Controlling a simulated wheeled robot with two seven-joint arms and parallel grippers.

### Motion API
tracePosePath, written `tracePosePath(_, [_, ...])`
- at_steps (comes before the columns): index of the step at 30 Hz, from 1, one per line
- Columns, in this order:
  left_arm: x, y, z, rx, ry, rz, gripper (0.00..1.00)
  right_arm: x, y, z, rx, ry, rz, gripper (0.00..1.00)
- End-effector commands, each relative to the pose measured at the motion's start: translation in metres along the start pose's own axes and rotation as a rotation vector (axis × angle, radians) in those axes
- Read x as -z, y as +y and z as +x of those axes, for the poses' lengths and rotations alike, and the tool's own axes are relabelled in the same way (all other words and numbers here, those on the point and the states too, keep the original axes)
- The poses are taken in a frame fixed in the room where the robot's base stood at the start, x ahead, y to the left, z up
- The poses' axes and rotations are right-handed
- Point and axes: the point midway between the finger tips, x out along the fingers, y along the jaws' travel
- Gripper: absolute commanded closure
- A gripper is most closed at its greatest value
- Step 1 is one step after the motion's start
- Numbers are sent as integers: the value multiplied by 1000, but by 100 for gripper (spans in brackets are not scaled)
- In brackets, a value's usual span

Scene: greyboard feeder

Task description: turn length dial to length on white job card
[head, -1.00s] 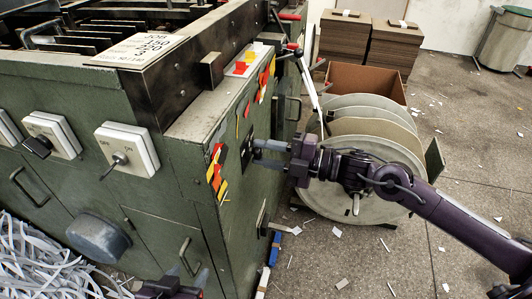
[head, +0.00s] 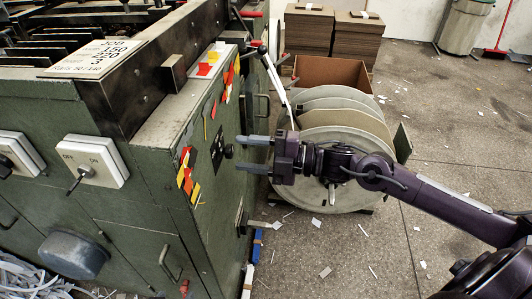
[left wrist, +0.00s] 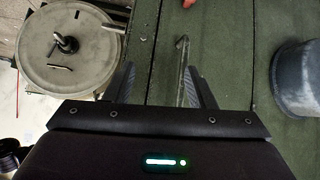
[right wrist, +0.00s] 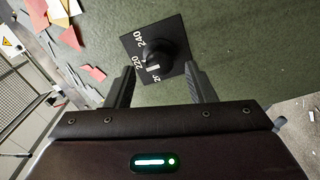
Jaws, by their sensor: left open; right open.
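The white job card (head: 88,57) lies on top of the green machine in the head view. The length dial is a black knob (head: 228,151) on a black plate (head: 217,148) on the machine's side. In the right wrist view, the dial plate (right wrist: 139,40) shows 240, 220 and a partly hidden number; the knob's white mark faces the plate's lower edge. My right gripper (right wrist: 160,78) is open, fingers either side of the knob's line, apparently short of it. My left gripper (left wrist: 160,72) is open and empty.
The machine's front has a switch box (head: 95,162) and a grey round cover (head: 72,255). Coloured tags (head: 187,178) cling to the side near the dial. Reels (head: 345,140) stand behind my right arm. A handle (left wrist: 182,60) shows beyond my left fingers. Scraps litter the open floor.

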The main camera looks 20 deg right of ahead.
Motion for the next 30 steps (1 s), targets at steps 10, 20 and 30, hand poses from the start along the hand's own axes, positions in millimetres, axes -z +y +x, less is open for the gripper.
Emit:
tracePosePath(10, [-56,2,-12,-3,-272,-11,50,0,0,-38,4,-3,4,50])
tracePosePath(20, [-61,-4,-15,9,-314,-18,50,0,0,-52,1,0,0,50])
tracePosePath(30, [-61,-4,-14,9,-315,-18,50,0,0,-52,1,0,0,50])
